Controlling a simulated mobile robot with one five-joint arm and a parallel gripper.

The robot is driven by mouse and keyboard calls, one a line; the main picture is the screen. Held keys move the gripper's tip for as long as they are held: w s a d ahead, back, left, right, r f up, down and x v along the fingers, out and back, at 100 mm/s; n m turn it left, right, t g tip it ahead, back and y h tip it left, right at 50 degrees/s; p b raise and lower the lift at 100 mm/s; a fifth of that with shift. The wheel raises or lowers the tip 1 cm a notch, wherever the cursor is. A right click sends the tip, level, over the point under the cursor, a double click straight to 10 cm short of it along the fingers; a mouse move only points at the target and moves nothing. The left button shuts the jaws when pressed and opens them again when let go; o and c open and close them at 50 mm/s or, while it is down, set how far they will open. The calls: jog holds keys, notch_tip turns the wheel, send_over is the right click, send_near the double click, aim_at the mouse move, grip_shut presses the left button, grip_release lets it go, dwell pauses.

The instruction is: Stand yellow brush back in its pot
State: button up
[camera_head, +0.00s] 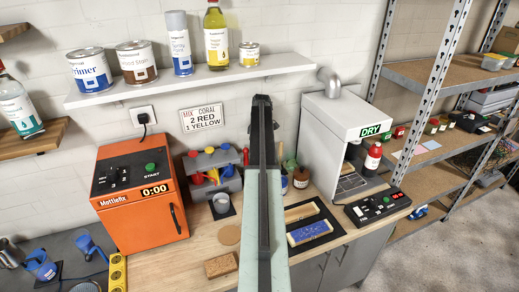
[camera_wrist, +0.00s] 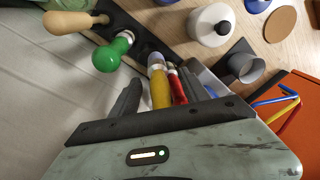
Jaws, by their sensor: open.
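In the wrist view, my gripper (camera_wrist: 163,75) is open, its dark fingers on either side of a yellow handle, which appears to be the yellow brush (camera_wrist: 160,90). A red-handled tool (camera_wrist: 179,88) is close on its right, also between the fingers. The far ends of both are partly hidden, so I cannot tell whether they stand or lie. An empty-looking dark grey cup (camera_wrist: 243,66) is to their upper right; it also shows in the head view (camera_head: 222,205). I cannot tell which vessel is the brush's pot.
A green round handle (camera_wrist: 112,55) and a wooden handle (camera_wrist: 70,22) stand close on the left in the wrist view. A white jar with a black knob (camera_wrist: 208,28) is above. The orange machine (camera_head: 140,195) and white dryer (camera_head: 325,140) flank the bench. A shelf (camera_head: 190,82) hangs above.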

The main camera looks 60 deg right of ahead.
jog(key=r+p, duration=0.2)
jog(key=s+p, duration=0.1)
jog(key=shift+d+r+p, duration=0.35)
jog(key=shift+r, duration=0.05)
jog(key=r+p, duration=0.1)
jog(key=s+r+p, duration=0.1)
jog(key=r, duration=0.1)
jog(key=r+p, duration=0.1)
jog(key=p, duration=0.1)
jog(key=shift+s+a+r, duration=0.35)
jog(key=shift+w+f, duration=0.1)
